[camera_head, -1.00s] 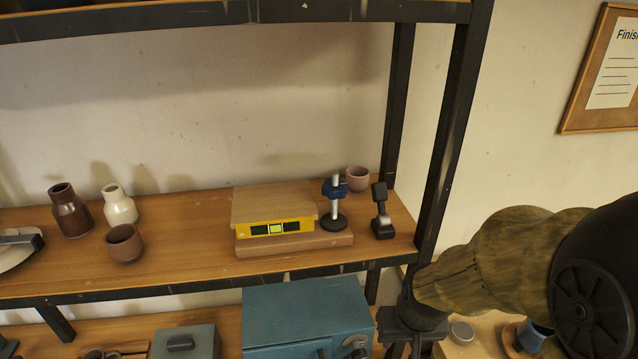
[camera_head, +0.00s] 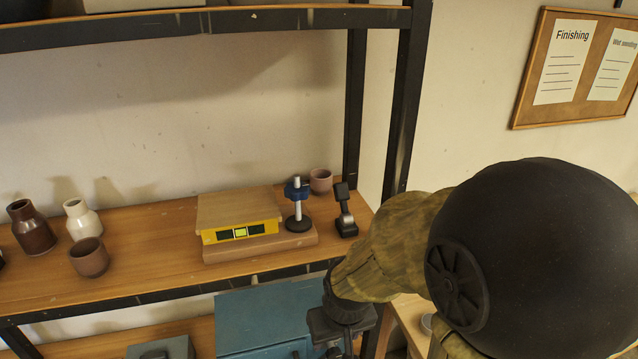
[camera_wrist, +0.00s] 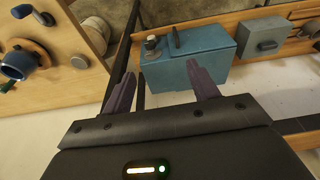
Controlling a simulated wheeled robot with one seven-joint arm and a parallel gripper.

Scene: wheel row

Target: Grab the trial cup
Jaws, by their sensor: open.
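Two cups stand on the wooden shelf in the head view, and I cannot tell which is the trial cup. A brown cup (camera_head: 89,258) is at the front left. A smaller pinkish cup (camera_head: 320,181) is at the back right, partly behind a stand with a blue clamp. My gripper (camera_wrist: 160,70) is open, its two dark fingers apart with nothing between them. In the head view my gripper is low, in front of the shelf's right end, well below and right of the brown cup.
A blue box (camera_wrist: 187,56) lies beyond my fingers.

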